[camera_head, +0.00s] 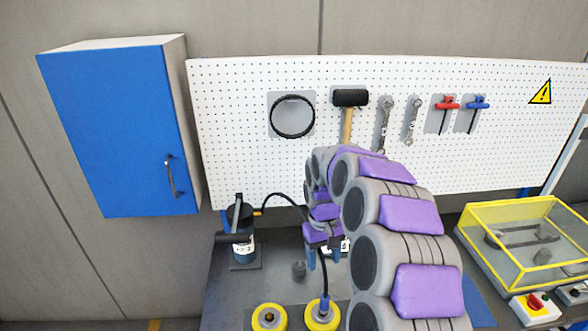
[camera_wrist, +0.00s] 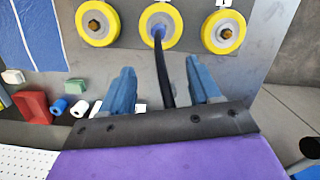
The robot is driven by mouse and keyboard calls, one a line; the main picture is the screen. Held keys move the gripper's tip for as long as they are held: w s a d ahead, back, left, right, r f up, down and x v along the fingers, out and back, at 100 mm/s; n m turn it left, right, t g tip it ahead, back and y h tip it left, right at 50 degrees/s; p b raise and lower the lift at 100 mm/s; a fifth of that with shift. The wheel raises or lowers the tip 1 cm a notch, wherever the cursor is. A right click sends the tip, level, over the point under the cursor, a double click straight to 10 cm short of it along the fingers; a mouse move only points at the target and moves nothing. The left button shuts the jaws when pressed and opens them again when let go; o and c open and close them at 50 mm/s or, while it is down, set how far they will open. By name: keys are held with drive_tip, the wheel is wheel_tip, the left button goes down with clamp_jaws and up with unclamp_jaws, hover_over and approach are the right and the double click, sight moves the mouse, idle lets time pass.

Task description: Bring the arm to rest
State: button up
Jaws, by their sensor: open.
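My arm, grey with purple pads, reaches over the dark workbench (camera_head: 225,290) in the head view. My gripper (camera_head: 323,260) is open above the bench and points down. In the wrist view its two blue fingers (camera_wrist: 160,70) stand apart. A black cable (camera_wrist: 166,75) runs between them, and neither finger appears to close on it. The cable's blue end (camera_wrist: 158,32) is at the middle yellow-rimmed coil (camera_wrist: 142,20); this coil also shows in the head view (camera_head: 312,321). Part of the cable behind my gripper is hidden.
A dark pump-like bottle (camera_head: 243,245) stands at the bench's left. A yellow-edged clear box (camera_head: 520,222) and a red-knobbed switch box (camera_head: 536,308) are at the right. Behind is a pegboard (camera_head: 240,130) with tools; a blue cabinet (camera_head: 115,130) hangs left.

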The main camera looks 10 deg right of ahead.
drive_tip(key=s+m+b, duration=0.2)
drive_tip(key=s+b, duration=0.6)
drive_tip(key=s, duration=2.9)
drive_tip(key=shift+d+f+m+b, duration=0.25)
drive_tip(key=shift+f+m+b, duration=0.05)
drive_tip(key=shift+f+m, duration=0.1)
